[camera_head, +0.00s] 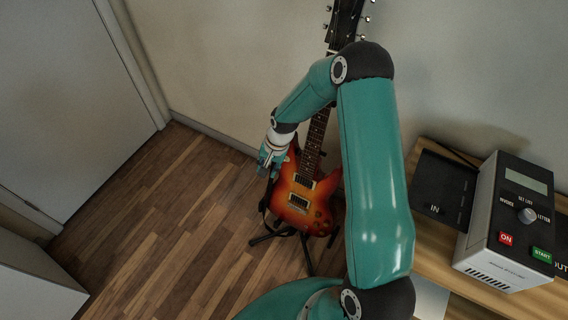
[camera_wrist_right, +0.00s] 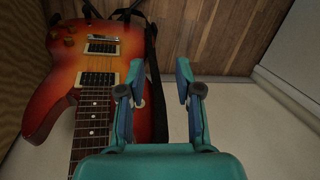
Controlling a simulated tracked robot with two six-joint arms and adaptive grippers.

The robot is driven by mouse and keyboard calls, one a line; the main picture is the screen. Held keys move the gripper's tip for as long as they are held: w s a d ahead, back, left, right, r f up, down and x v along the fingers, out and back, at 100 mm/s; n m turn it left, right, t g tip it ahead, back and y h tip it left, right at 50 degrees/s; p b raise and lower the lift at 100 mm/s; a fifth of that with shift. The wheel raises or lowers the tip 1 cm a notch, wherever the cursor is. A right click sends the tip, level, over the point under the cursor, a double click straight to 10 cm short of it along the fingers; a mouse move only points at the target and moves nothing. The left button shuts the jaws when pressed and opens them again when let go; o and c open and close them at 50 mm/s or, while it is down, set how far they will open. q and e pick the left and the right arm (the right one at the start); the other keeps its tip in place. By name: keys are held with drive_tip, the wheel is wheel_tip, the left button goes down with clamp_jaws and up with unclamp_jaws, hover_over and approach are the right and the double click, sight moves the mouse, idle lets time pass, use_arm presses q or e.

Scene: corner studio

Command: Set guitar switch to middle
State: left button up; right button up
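A red-orange sunburst electric guitar (camera_head: 318,200) stands upright on a dark stand in the head view, and its body (camera_wrist_right: 62,75) fills the left of the right wrist view. My right gripper (camera_head: 268,165) is beside the upper body on the neck's left. In the right wrist view the gripper (camera_wrist_right: 160,75) is open with nothing between its fingers; the left finger overlaps the guitar's edge, the right is over the wall and floor. A small pale spot (camera_wrist_right: 140,103) by the left finger may be the switch; its position cannot be told. My left gripper is not in view.
A black strap (camera_wrist_right: 152,65) hangs by the guitar's edge. The wall is close behind the guitar. At right a wooden bench holds a grey control box (camera_head: 510,220) and a black tray (camera_head: 440,180). The wooden floor (camera_head: 170,220) at left is clear.

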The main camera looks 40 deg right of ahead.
drive_tip(key=w+d+r+m+h, duration=0.15)
drive_tip(key=d+r+m, duration=0.25)
drive_tip(key=d, duration=0.7)
drive_tip(key=f, duration=0.4)
drive_tip(key=w+f, duration=0.1)
drive_tip(key=f, duration=0.6)
drive_tip(key=shift+w+a+f, duration=0.15)
drive_tip(key=shift+a+f, duration=0.15)
drive_tip(key=shift+f, duration=0.1)
drive_tip(key=shift+c, duration=0.2)
clamp_jaws()
